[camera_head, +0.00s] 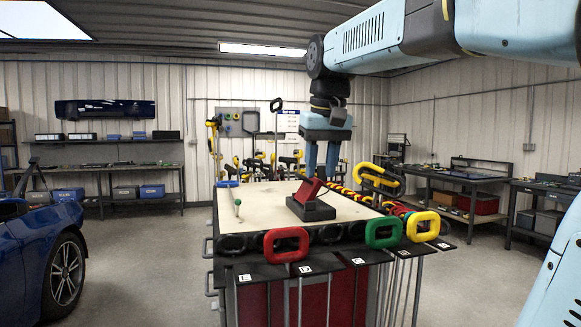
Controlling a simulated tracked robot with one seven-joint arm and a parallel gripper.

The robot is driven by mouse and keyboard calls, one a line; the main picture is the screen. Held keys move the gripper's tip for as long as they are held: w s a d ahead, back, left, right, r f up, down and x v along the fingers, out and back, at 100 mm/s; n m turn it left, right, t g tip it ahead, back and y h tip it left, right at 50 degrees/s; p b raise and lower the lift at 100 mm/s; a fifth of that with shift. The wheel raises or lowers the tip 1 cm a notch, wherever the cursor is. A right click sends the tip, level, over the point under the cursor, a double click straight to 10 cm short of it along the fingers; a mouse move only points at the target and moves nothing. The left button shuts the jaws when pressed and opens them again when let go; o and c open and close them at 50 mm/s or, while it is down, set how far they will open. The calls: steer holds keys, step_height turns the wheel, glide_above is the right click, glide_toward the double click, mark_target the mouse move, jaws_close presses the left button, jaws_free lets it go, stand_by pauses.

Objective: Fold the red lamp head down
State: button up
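The red lamp head (308,191) is a small tilted slab on a dark block-shaped base (311,210). It stands raised at an angle on the pale top of the bench (268,203). My gripper (322,172) points straight down just above and slightly right of the lamp head in the picture. Its two blue fingers are apart with a clear gap between them, and nothing shows in the gap. The fingertips are near or behind the lamp's upper edge; I cannot tell whether they touch it.
Rods with red (286,252), green (383,245) and yellow (423,238) loop handles hang along the bench's front edge. More handles line its right side. A thin green-tipped rod (238,211) is on the top's left. A blue car (40,250) stands at left.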

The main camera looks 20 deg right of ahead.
steer(key=w+r+g, duration=0.3)
steer(key=w+r, duration=0.9)
steer(key=w, duration=0.2)
glide_above(302, 186)
steer(key=s+a, duration=0.2)
steer(key=s, duration=0.1)
step_height(302, 186, down, 14)
steer(key=shift+w, duration=0.15)
steer(key=shift+c, duration=0.2)
steer(key=shift+d, duration=0.1)
jaws_close()
stand_by(0.6)
